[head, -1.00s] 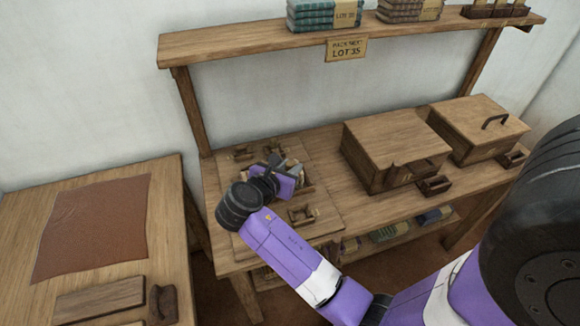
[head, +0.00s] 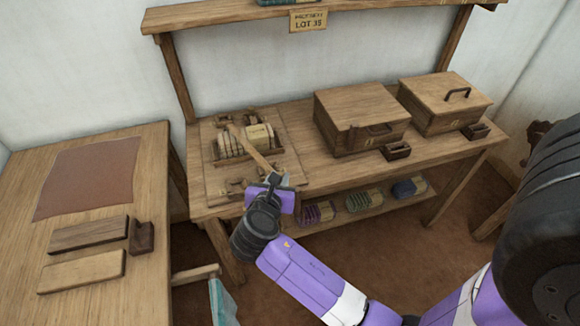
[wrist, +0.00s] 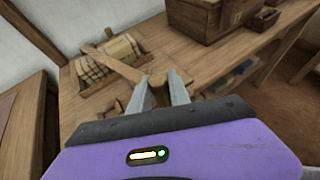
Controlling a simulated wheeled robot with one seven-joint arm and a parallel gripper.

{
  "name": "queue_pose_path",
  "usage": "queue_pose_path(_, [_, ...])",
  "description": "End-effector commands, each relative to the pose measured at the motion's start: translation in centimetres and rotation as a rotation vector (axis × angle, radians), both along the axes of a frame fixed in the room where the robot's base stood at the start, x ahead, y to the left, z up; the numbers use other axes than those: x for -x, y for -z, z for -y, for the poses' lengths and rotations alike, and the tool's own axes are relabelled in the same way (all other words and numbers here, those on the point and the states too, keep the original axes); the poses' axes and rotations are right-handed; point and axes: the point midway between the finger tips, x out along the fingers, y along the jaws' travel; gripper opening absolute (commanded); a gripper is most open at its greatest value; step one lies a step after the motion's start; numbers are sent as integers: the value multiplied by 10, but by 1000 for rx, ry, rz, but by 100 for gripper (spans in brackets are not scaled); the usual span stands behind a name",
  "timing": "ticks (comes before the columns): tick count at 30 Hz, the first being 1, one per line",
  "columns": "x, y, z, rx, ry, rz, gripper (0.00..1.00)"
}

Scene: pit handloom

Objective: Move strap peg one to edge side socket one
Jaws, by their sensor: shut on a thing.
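My gripper (head: 270,180) is shut on a small brown wooden peg, which shows between the fingertips in the wrist view (wrist: 159,80); I take it for strap peg one. A long pale strap (head: 250,146) runs from the peg back across the cradle of bundled pieces (head: 232,143); the strap also shows in the wrist view (wrist: 117,66). My gripper is at the front edge of the wooden board (head: 205,160). A small wooden socket piece (head: 237,187) sits on the board just left of my gripper. I cannot tell which socket is edge side socket one.
Two lidded wooden boxes (head: 360,105) (head: 440,95) stand on the bench to the right, with small dark blocks in front. A lower shelf holds coloured bundles (head: 318,213). A side table (head: 120,150) at left carries a brown sheet and wooden blocks.

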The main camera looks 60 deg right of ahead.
Motion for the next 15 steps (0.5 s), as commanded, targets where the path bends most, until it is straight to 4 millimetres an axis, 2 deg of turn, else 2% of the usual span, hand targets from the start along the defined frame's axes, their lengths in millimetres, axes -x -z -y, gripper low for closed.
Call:
queue_pose_path(8, [-19, 25, -59, -9, -301, -11, 0])
queue_pose_path(11, [-27, 36, -88, -14, -446, -15, 0])
queue_pose_path(15, [-39, 54, -135, -18, -683, -19, 0])
